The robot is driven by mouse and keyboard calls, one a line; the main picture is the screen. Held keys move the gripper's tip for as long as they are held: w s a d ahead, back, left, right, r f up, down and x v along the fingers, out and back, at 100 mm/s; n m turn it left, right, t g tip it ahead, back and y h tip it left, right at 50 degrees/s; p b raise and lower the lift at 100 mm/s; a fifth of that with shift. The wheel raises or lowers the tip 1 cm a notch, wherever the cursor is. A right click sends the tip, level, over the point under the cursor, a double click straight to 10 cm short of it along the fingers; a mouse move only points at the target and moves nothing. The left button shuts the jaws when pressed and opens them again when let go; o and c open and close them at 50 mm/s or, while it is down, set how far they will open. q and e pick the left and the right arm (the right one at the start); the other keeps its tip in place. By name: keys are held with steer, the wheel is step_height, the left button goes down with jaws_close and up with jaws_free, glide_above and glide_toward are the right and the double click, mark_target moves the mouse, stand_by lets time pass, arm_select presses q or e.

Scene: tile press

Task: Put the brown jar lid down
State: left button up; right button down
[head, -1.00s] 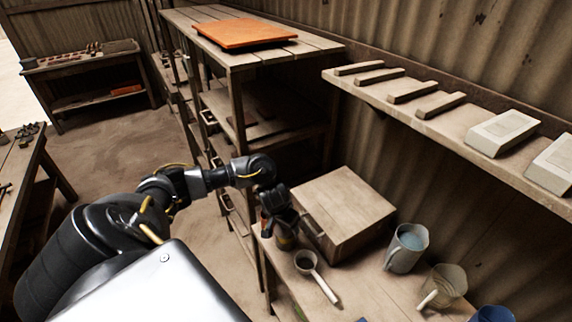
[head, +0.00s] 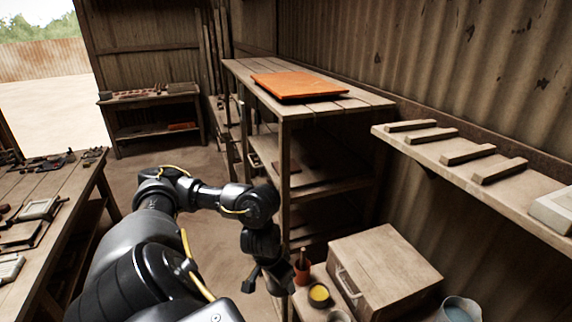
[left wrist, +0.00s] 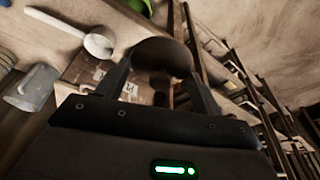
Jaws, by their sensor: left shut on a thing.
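My left gripper (head: 264,278) is at the near left end of the wooden worktable, left of an open jar with yellow contents (head: 319,294). In the left wrist view its two fingers (left wrist: 160,82) are shut on the brown jar lid (left wrist: 161,55), a dark brown round disc. The lid is held clear of the bench, as far as I can tell. In the head view the lid is hidden or too dark to pick out. My right gripper is in neither view.
A small red-brown pot (head: 301,271) stands behind the jar. A wooden case (head: 385,268) and a mug (head: 459,309) stand to the right. A tall shelf unit (head: 300,107) with an orange slab (head: 298,85) rises behind. A white-handled ladle (left wrist: 98,45) shows in the wrist view.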

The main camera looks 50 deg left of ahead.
arm_select(q)
steer(key=shift+d, duration=0.1)
steer(key=shift+w+d+f+b, duration=0.3)
steer(key=shift+w+d, duration=0.1)
steer(key=shift+d, duration=0.15)
steer(key=w+d+m+h+b, duration=0.1)
steer(key=w+d+m+b, duration=0.2)
steer(key=d, duration=0.6)
steer(key=w+d+m+h+b, duration=0.1)
steer(key=w+d+m+b, duration=0.3)
steer(key=w+d+b, duration=0.3)
steer(key=shift+d+f+b, duration=0.2)
steer(key=shift+d+b, duration=1.1)
steer(key=shift+d, duration=0.35)
